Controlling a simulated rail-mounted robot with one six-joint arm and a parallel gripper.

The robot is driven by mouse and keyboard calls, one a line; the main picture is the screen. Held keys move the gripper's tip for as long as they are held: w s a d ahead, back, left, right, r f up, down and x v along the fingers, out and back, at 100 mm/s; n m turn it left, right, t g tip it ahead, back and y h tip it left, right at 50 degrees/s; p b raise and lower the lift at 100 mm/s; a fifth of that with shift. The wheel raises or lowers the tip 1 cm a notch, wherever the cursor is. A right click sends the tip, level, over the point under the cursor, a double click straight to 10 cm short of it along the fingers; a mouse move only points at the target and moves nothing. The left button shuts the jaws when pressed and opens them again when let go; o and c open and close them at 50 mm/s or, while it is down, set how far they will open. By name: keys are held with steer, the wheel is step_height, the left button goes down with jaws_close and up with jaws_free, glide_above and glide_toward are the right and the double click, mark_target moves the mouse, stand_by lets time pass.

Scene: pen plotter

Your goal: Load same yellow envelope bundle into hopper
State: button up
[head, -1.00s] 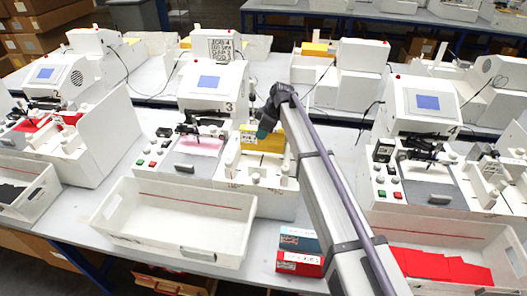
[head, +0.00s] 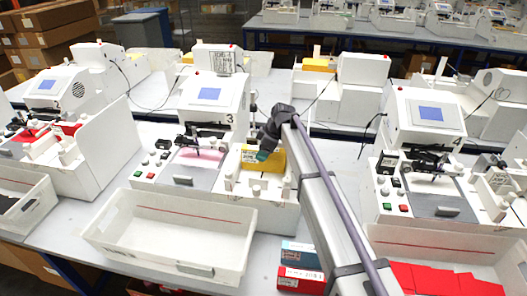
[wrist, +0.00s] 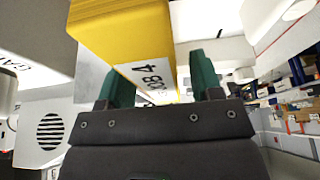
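The yellow envelope bundle (head: 258,161) stands in the hopper area at the right side of machine 3 (head: 212,103). My gripper (head: 266,150) is at its upper part in the head view. In the wrist view, the yellow bundle (wrist: 125,35) with a white JOB 4 label lies between the two green fingers of my gripper (wrist: 160,82), tilted relative to them. A narrow gap shows beside the right finger. Contact at the left finger is hidden by the bundle.
A white empty bin (head: 170,230) stands in front of machine 3. Blue and red boxes (head: 300,268) lie to its right. A bin of red envelopes (head: 435,278) stands in front of machine 4 (head: 430,118). White walls and posts close in on the hopper.

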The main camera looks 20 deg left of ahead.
steer(key=s+p+v, duration=0.1)
steer(key=p+v, duration=1)
steer(key=v, duration=0.1)
steer(key=s+d+m+h, duration=0.1)
steer(key=s+d+m, duration=0.35)
steer(key=d, duration=0.65)
steer(key=s+d+m+h, duration=0.1)
steer(key=s+d+m, duration=0.35)
steer(key=d, duration=0.65)
steer(key=s+d+m+h, duration=0.2)
steer(key=s+d+m, duration=0.9)
steer(key=s+d, duration=0.85)
step_height(320, 180, down, 13)
steer(key=b, duration=1.2)
steer(key=shift+f+t, duration=0.25)
steer(key=shift+t, duration=0.15)
